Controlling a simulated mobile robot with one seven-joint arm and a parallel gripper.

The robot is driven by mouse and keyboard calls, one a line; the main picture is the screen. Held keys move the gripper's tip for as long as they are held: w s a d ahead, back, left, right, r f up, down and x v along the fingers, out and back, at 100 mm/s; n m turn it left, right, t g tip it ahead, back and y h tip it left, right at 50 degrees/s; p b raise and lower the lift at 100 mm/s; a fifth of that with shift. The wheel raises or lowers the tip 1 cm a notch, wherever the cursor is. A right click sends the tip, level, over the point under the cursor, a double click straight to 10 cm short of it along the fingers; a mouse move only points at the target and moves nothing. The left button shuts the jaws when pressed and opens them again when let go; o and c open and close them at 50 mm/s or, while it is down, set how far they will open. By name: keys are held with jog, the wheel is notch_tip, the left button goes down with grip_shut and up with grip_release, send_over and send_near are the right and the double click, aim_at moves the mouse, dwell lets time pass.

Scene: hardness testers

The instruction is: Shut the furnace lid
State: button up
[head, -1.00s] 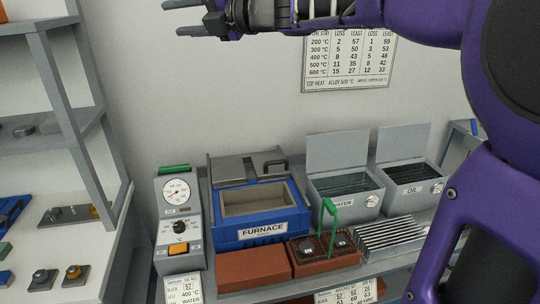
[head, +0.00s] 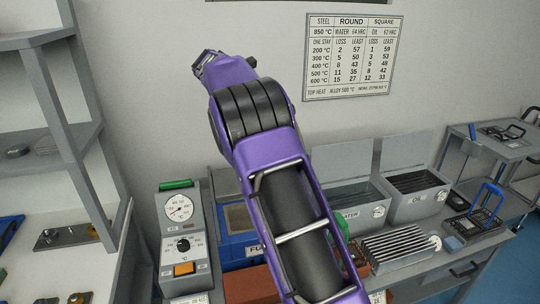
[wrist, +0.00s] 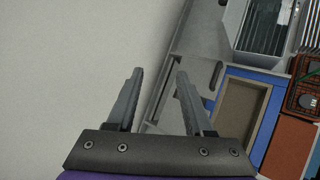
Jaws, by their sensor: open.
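The blue furnace (head: 228,249) stands on the bench in the head view, partly covered by my arm. In the wrist view the furnace (wrist: 266,128) shows its pale, uncovered chamber. The grey furnace lid (wrist: 188,66) is folded back, beside the chamber in that view, with a dark handle (wrist: 217,74). In the head view the lid is mostly hidden behind my arm. My gripper (wrist: 160,72) is open and empty, apart from the lid. In the head view my gripper (head: 207,62) is raised high in front of the wall.
A gauge box (head: 182,235) stands left of the furnace. The water tank (head: 360,208) and oil tank (head: 415,200) stand right, lids upright. A finned grey block (head: 398,245) is in front of them. Grey shelving (head: 75,150) rises at the left.

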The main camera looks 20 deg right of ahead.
jog(key=d+f+g, duration=0.1)
jog(key=d+f, duration=0.2)
jog(key=f, duration=0.6)
jog(key=d+f+m+g+y, duration=0.1)
jog(key=d+f+g, duration=0.1)
jog(key=f, duration=0.7)
jog(key=s+d+f+g+y, duration=0.1)
jog(key=d+f+g, duration=0.1)
jog(key=d+f, duration=0.3)
notch_tip(320, 180, down, 4)
jog(key=shift+s+r+m+b, duration=0.1)
jog(key=shift+m+b, duration=0.2)
jog(key=shift+b, duration=0.1)
grip_shut()
